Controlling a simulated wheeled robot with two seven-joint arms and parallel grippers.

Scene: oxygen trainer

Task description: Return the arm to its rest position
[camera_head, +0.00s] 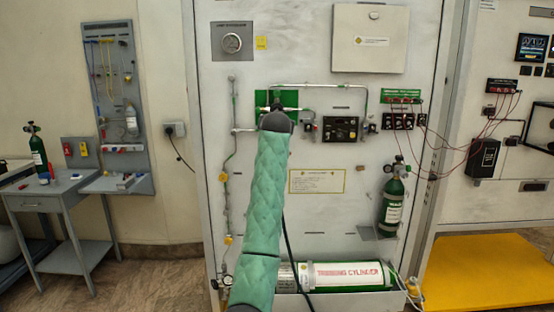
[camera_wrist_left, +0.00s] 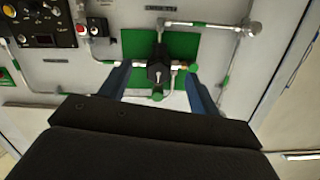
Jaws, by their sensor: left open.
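My left arm (camera_head: 265,190), in a green quilted sleeve, reaches up in the head view to a valve on a green plate (camera_head: 263,98). Its dark wrist hides most of the left gripper there. In the left wrist view the left gripper (camera_wrist_left: 156,78) is open. Its two blue-grey fingers stand on either side of a black valve body (camera_wrist_left: 158,66) in front of the green plate (camera_wrist_left: 190,46). I cannot tell whether the fingers touch the valve. My right gripper is not in view.
Metal pipes (camera_head: 330,86) and a black gauge panel (camera_head: 340,129) surround the valve. A small green cylinder (camera_head: 392,205) hangs at right. A large training cylinder (camera_head: 345,275) lies below. A grey side table (camera_head: 60,190) stands at left; a yellow platform (camera_head: 480,270) is at right.

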